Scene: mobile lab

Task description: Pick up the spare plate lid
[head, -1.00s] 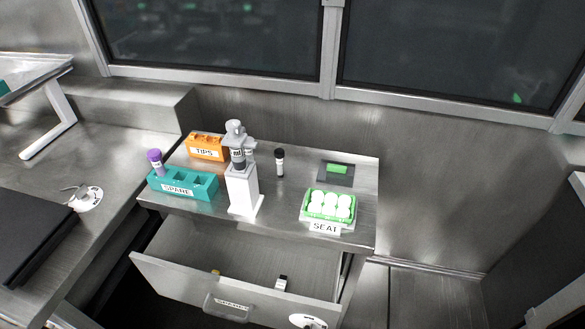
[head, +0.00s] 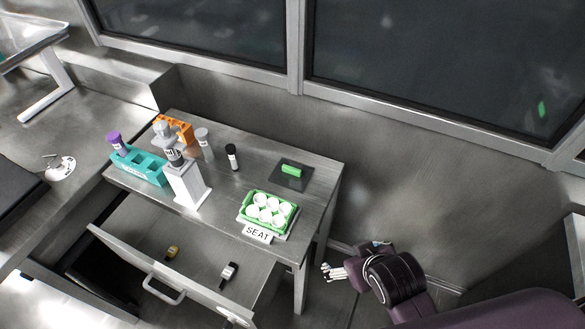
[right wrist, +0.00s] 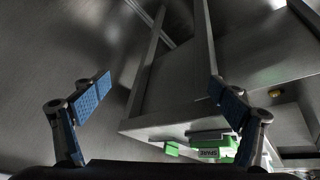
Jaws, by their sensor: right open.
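A dark flat square with a green block on top (head: 291,174) lies on the steel bench at its back right; it looks like a lid with a grip, but no label on it is readable. In front of it is a green tray of white round wells (head: 266,210), labelled SEAT. My right gripper (head: 333,271) is low, off the bench's right end, apart from everything. My left gripper is not in view.
The bench (head: 225,190) also holds a teal rack (head: 140,168), an orange box (head: 180,128), a white stand (head: 188,186) and a black-capped tube (head: 232,157). An open drawer (head: 150,235) juts out in front with small items inside. A steel wall stands behind.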

